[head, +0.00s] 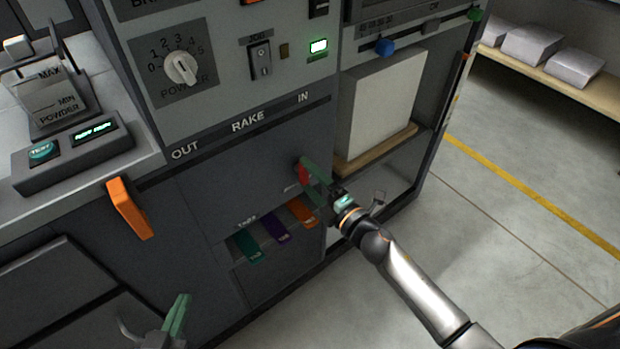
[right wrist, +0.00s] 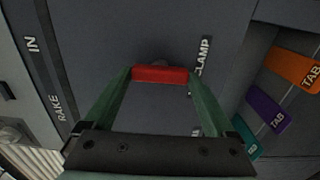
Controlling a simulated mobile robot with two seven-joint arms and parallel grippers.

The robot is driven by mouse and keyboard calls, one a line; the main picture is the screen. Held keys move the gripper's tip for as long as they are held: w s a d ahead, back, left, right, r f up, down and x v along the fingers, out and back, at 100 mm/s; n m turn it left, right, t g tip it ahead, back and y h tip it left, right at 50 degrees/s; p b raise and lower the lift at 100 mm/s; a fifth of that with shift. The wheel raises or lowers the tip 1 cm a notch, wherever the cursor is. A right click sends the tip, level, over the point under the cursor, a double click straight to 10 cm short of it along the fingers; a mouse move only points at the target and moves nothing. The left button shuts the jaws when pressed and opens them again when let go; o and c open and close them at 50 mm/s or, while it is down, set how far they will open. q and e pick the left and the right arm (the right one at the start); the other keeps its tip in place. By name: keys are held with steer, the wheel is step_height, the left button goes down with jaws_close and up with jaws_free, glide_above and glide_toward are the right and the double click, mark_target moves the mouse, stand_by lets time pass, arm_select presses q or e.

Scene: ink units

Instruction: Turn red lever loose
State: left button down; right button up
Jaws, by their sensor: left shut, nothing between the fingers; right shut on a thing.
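The red lever (right wrist: 160,74) is a short red bar on the dark machine panel, beside the word CLAMP. In the head view the red lever (head: 304,174) is partly hidden by my right gripper (head: 308,172). In the right wrist view my right gripper (right wrist: 160,76) has a green finger at each end of the lever and is shut on it. My left gripper (head: 180,308) is low at the left, shut and empty, away from the lever.
Green, purple (head: 276,230) and orange tabs stick out just below the lever. An orange handle (head: 130,208) juts from the panel at left. A dial marked POWER (head: 181,68) sits above. A white block (head: 385,105) stands in a bay at right. Open floor lies right.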

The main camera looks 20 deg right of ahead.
stand_by(0.3)
steer(key=o, duration=1.1)
steer(key=shift+c, duration=0.2)
arm_select(q)
steer(key=shift+s+f+g, duration=0.3)
steer(key=shift+s+f, duration=0.05)
steer(key=shift+f, duration=0.25)
steer(key=shift+s+f+g, duration=0.3)
steer(key=shift+f, duration=0.25)
arm_select(e)
steer(key=v, duration=1.2)
steer(key=shift+s, duration=0.25)
steer(key=shift+d, duration=0.1)
